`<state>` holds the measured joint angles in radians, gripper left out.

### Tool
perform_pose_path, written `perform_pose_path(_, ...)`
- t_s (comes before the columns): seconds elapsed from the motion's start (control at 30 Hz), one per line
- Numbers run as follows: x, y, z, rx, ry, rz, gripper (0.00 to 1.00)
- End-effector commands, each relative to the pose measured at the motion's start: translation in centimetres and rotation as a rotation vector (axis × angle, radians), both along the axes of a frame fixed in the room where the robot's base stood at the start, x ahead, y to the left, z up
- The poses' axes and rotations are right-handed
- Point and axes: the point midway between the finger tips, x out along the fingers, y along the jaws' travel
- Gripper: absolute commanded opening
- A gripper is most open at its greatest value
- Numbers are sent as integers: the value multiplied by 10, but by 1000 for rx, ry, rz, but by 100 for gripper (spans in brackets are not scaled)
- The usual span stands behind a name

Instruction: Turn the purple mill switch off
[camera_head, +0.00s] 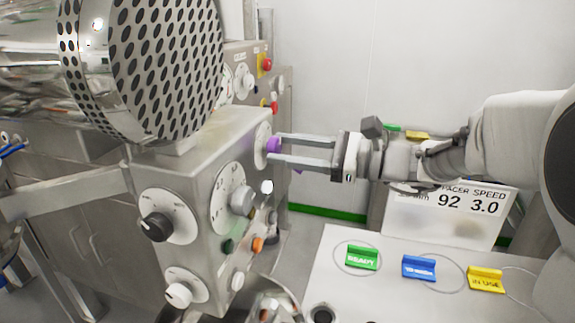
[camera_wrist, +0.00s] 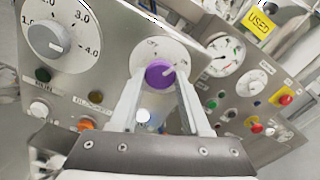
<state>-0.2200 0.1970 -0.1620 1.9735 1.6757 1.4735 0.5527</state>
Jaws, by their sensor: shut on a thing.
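The purple mill switch (camera_head: 273,145) is a round knob on a pale dial on the side of the grey mill's control box (camera_head: 205,150). In the wrist view the purple knob (camera_wrist: 159,73) has a light pointer that aims up and to the right. My gripper (camera_head: 277,147) reaches in from the right, with its two long fingers on either side of the knob. In the wrist view the fingers (camera_wrist: 160,80) are shut on the knob. The fingertips hide part of its edges.
A grey speed knob (camera_head: 242,200), a black knob (camera_head: 157,227) and an orange button (camera_head: 257,244) sit on the same box. Another panel with a red button (camera_head: 266,64) stands behind. A white table (camera_head: 400,300) with green, blue and yellow tags is at the lower right.

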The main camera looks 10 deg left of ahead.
Motion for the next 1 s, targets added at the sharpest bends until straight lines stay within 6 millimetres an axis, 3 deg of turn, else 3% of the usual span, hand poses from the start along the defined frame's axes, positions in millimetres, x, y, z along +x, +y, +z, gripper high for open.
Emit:
perform_pose_path(0.03, 0, -1, -7, -4, -46, -2, 0)
perform_pose_path(1.0, 1, 0, -5, -75, -935, 0, 0)
